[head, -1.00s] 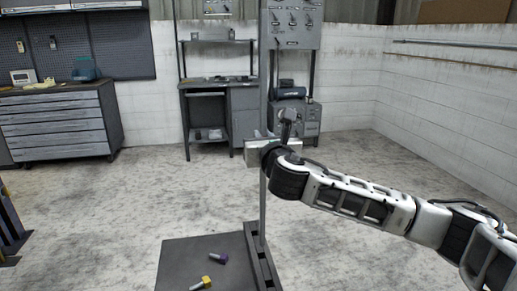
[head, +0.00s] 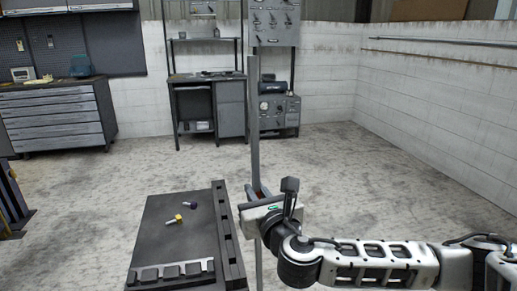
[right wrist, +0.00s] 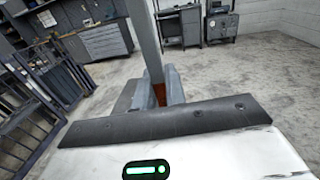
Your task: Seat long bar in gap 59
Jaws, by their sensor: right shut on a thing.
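The long bar (head: 254,120) is a thin grey post, upright in the head view. My right gripper (head: 257,193) is shut on it, with bar showing above and below. In the right wrist view the bar (right wrist: 144,40) rises from between the fingers (right wrist: 158,90), near reddish-orange pads. A dark slotted rail (head: 227,235) runs along the right edge of a dark tabletop (head: 165,235). The bar appears to the right of this rail, apart from it in the picture. I cannot tell which slot is gap 59. My left gripper is not in view.
A yellow-headed bolt (head: 174,220) and a purple-headed bolt (head: 191,205) lie on the tabletop. A row of grey blocks (head: 172,272) lines its front. Dark barred frames (right wrist: 45,95) stand left in the wrist view. The floor (head: 370,190) behind is clear.

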